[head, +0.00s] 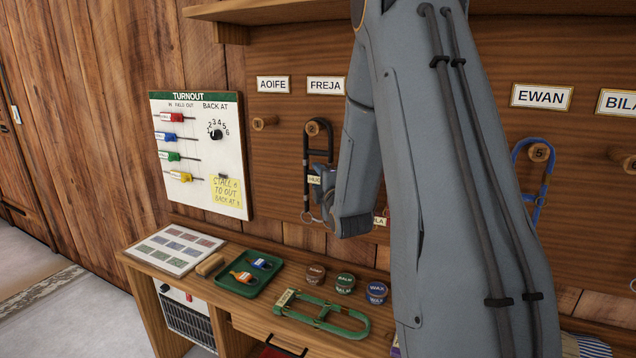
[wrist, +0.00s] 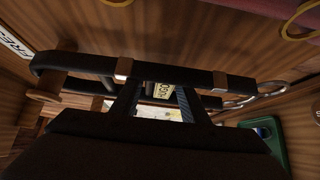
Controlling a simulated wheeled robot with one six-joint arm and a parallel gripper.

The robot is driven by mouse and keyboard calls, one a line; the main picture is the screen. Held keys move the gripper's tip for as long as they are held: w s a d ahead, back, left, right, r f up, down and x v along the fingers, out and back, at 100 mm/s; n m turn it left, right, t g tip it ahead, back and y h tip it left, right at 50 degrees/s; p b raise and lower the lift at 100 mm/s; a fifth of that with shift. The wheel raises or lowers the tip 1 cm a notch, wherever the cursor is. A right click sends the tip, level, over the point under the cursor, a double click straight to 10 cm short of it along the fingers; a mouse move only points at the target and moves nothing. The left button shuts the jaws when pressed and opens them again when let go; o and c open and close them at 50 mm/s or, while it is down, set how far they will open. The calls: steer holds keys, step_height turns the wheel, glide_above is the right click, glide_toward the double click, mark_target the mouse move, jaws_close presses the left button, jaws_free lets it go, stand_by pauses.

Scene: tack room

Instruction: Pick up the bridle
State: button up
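A black bridle (head: 306,150) with metal fittings hangs from the wooden peg numbered 2, below the FREJA sign. In the wrist view its black strap (wrist: 170,75) runs across in front of my fingers. A cream tag (wrist: 162,89) reading HUGO shows between the fingers. My gripper (head: 318,178) is at the bridle's lower part in the head view, partly hidden by my arm. In the wrist view the two fingers (wrist: 158,100) stand apart, with their tips at the strap. I cannot tell whether they touch it.
A blue halter (head: 540,165) hangs on peg 5 to the right. The bench (head: 222,320) below holds a green tray (head: 240,285), a green halter (head: 322,318), several tins and a card. A white turnout board (head: 200,155) is at the left.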

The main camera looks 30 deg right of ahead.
jaws_close()
steer(key=shift+r, duration=0.25)
